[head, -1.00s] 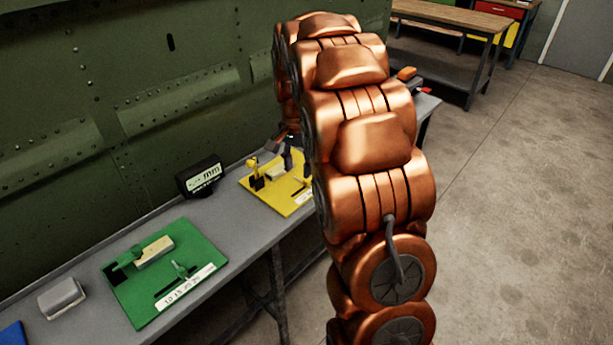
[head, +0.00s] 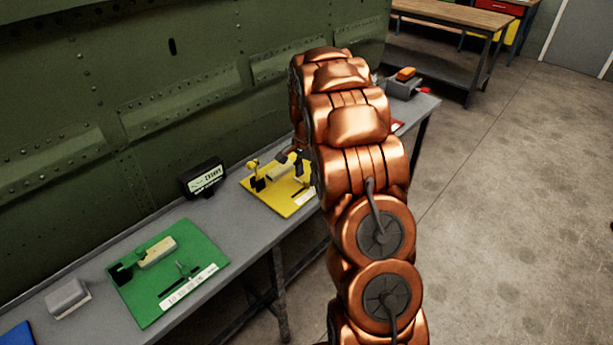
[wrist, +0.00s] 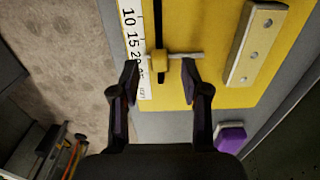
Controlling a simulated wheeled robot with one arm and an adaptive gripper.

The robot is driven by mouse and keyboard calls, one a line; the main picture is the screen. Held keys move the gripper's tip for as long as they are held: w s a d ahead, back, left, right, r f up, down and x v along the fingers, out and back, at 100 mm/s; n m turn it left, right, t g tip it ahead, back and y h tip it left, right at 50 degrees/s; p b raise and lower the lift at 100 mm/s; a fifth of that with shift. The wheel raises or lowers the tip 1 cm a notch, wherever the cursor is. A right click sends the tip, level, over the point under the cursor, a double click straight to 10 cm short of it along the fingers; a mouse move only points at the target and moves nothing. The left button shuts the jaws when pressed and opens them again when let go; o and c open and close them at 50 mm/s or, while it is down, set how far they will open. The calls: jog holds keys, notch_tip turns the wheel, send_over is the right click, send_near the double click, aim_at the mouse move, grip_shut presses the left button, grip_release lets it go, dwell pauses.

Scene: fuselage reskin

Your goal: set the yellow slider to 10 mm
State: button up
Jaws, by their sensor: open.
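The yellow board (head: 280,200) lies on the bench and fills much of the wrist view (wrist: 205,85). Its slider is a yellow block (wrist: 159,61) on a grey crossbar, beside a white scale strip (wrist: 132,40) reading 10, 15, 20 and on. The crossbar lies roughly level with the 20; the exact setting is unclear. My gripper (wrist: 160,78) is open, its two dark fingertips on either side of the slider block, with visible gaps. In the head view my arm hides part of the board and most of the gripper.
A black display box (head: 204,178) stands behind the board; its text is unclear. A green board (head: 195,265) and a grey block (head: 67,298) lie to the left on the bench (head: 100,335). The green riveted panel (head: 150,100) rises behind. A purple item (wrist: 231,136) shows in the wrist view.

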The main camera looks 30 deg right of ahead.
jog(key=shift+f, duration=1.15)
grip_shut()
